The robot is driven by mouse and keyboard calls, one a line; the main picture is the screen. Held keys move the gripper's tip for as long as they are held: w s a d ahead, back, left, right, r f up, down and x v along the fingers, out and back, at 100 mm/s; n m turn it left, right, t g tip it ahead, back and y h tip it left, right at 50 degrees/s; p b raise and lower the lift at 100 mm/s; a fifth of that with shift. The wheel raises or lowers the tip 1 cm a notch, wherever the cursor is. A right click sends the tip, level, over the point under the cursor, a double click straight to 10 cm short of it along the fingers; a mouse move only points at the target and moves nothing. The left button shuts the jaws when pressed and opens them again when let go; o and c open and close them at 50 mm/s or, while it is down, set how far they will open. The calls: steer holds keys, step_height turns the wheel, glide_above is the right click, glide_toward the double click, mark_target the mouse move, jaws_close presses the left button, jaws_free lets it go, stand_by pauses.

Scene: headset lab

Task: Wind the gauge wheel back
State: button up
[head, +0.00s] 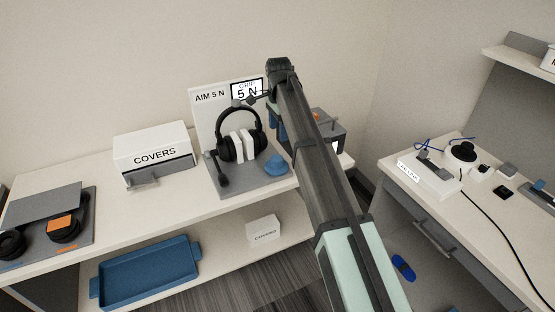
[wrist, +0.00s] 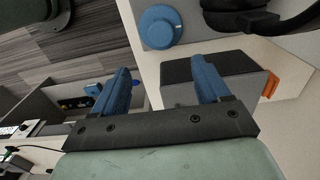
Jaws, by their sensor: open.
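The blue gauge wheel (head: 277,165) is a round knob on the front right of the grey gauge base (head: 243,184). In the wrist view the wheel (wrist: 160,27) lies beyond my fingertips, apart from them. Black headphones (head: 261,143) stand on the base, around white blocks (head: 243,146). A display (head: 247,90) behind reads "GRIP 5 N", beside the printing "AIM 5 N". My gripper (wrist: 164,70) is open with nothing between its blue fingers. In the head view its fingers are partly hidden by my arm, behind and right of the wheel.
A grey box with orange parts (wrist: 222,78) stands close to my right finger in the wrist view. A white COVERS box (head: 152,148) stands left of the gauge. A blue tray (head: 146,273) lies on the lower shelf. Another desk (head: 480,200) is at right.

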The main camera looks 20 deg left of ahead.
mark_target(277, 158)
steer(key=f, duration=1.3)
steer(key=shift+a+f, duration=0.2)
steer(key=shift+f, duration=0.2)
steer(key=c, duration=1)
steer(key=shift+n, duration=0.4)
